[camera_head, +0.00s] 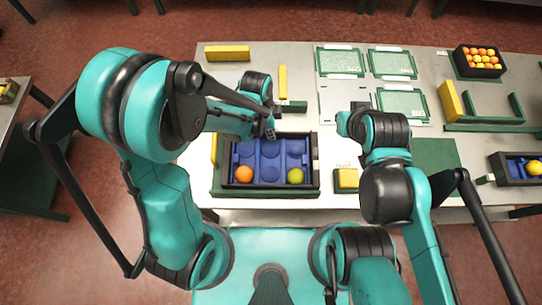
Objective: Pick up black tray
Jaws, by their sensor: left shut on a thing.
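A black tray (316,160) with a blue insert stands at the near middle of the metal table. An orange ball (244,174) sits in its near left pocket, and a yellow-green ball (295,176) in its near right pocket. The other pockets look empty. My left gripper (268,134) is at the tray's back edge and shut on its rim; the fingertips are small and partly hidden. My right arm's end (346,123) is to the right of the tray, apart from it, and its fingers cannot be made out.
A green base (265,194) lies around the tray's near side. Green boards (341,60) lie behind. A black box of orange balls (479,61) is at the back right, another black tray (505,168) at the right edge.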

